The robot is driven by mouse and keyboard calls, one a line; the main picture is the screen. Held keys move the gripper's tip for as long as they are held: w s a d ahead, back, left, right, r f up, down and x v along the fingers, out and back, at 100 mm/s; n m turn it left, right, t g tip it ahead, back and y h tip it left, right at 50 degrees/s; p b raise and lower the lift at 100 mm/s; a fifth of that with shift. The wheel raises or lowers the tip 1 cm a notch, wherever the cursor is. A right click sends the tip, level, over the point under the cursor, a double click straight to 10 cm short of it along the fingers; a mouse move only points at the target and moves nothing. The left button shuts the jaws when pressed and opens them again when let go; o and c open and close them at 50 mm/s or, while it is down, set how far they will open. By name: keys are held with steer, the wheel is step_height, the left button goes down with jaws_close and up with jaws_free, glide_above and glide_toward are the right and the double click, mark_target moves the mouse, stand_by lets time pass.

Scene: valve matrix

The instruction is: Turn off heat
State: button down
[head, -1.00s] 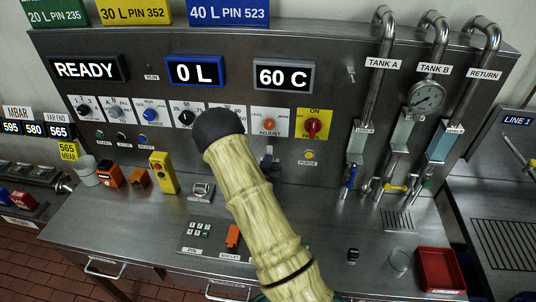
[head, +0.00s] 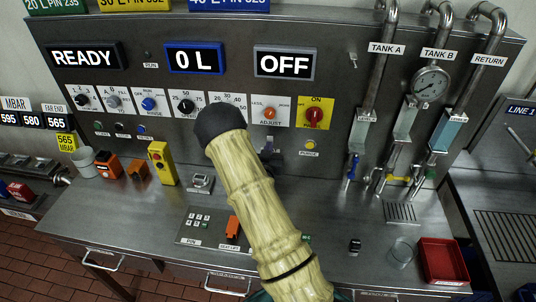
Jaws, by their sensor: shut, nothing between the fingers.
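The temperature display (head: 284,62) on the steel panel reads OFF in white on black. Below and left of it is a white dial plate marked 20, 30, 40 (head: 228,98). Its knob is hidden behind the dark rounded end of my arm. My arm rises from the bottom centre to this plate. My gripper's fingers are hidden behind the arm, so I cannot see whether they touch the knob. The neighbouring 25-50-75 dial (head: 186,105) has a black knob.
The blue-framed display (head: 194,60) reads 0 L; another (head: 85,57) reads READY. An orange adjust knob (head: 269,113) and a red knob on yellow (head: 315,114) sit to the right. Pipes with valves (head: 430,130) stand at right. A red tray (head: 443,262) lies on the counter.

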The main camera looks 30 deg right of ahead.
steer(key=shift+r, duration=0.2)
steer(key=p+v, duration=0.3)
steer(key=v, duration=1.4)
steer(key=shift+a, duration=0.15)
steer(key=shift+s+f, duration=0.15)
stand_by(0.4)
